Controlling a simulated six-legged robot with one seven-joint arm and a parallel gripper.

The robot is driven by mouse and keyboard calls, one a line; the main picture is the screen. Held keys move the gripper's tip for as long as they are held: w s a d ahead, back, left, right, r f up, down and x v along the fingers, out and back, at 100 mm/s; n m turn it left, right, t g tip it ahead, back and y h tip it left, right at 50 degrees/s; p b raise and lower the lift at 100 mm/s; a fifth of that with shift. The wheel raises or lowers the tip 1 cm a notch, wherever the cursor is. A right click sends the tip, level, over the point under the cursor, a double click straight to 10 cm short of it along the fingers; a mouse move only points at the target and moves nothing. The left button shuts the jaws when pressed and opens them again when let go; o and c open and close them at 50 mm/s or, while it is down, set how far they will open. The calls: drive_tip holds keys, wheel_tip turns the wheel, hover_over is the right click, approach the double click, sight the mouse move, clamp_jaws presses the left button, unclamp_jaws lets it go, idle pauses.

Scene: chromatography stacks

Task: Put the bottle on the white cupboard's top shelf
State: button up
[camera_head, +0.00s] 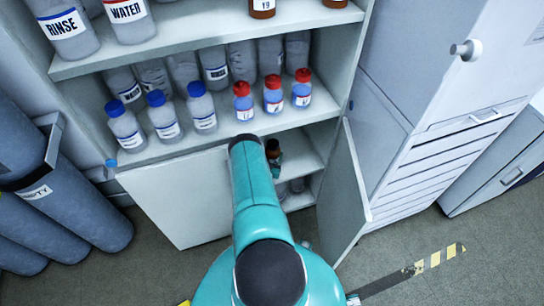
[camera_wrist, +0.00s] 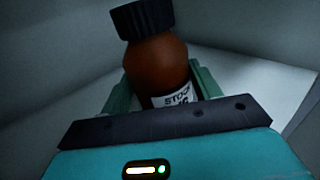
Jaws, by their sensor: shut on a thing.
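A brown bottle (camera_wrist: 157,64) with a black ribbed cap and a white label reading "STOCK" stands between the green fingers of my gripper (camera_wrist: 160,88) in the wrist view. The fingers are shut on its sides, and it leans slightly. In the head view the bottle (camera_head: 273,154) is small and partly hidden, inside the lower compartment of the white cupboard (camera_head: 300,146). My teal arm covers part of that opening. The cupboard's upper shelf (camera_head: 200,32) in view holds large RINSE and WATER bottles at left and brown bottles at right.
A middle shelf (camera_head: 225,133) holds blue-capped and red-capped bottles in front of grey ones. An open door (camera_head: 343,195) stands right of my arm, and another door panel (camera_head: 180,198) at left. Grey cylinders (camera_head: 75,215) stand left; a drawer cabinet (camera_head: 425,120) stands right.

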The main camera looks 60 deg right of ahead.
drive_tip(key=o, duration=0.9)
drive_tip(key=shift+f, duration=0.15)
drive_tip(key=o, duration=0.3)
drive_tip(key=shift+o, duration=0.2)
drive_tip(key=a, duration=0.4)
drive_tip(key=s+a, duration=0.1)
drive_tip(key=a, duration=0.3)
drive_tip(key=s+a, duration=0.1)
drive_tip(key=a, duration=0.2)
drive_tip(key=shift+s+a+r, duration=0.2)
drive_tip(key=shift+a, duration=0.2)
